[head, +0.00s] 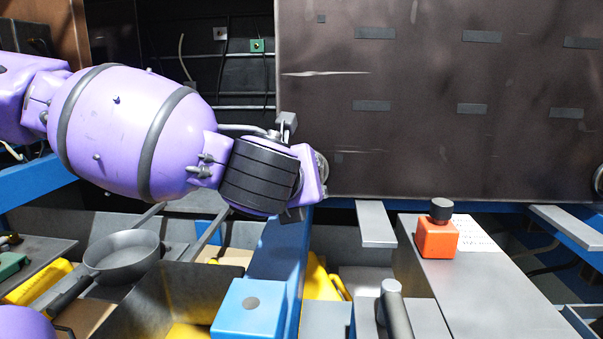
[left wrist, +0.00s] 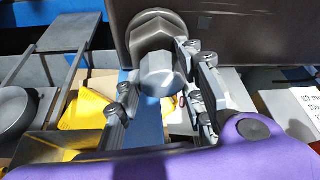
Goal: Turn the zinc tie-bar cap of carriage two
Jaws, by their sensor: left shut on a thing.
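The grey hexagonal tie-bar cap (left wrist: 158,75) sits in front of a larger dark grey nut (left wrist: 152,28) at the lower edge of a brown panel. My left gripper (left wrist: 160,82) is shut on the cap, with one finger on each side of it. In the head view my left gripper (head: 298,166) is at the lower left corner of the brown panel (head: 440,100). There it hides the cap, and only a round grey rim shows beside it. I cannot read a carriage number. My right gripper is not in view.
A grey bench (head: 485,285) carries an orange block with a black knob (head: 437,237). A blue block (head: 250,308) stands below my left gripper. A grey pan (head: 122,252) and yellow pieces lie lower left. Another round fitting (head: 598,181) is at the right edge.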

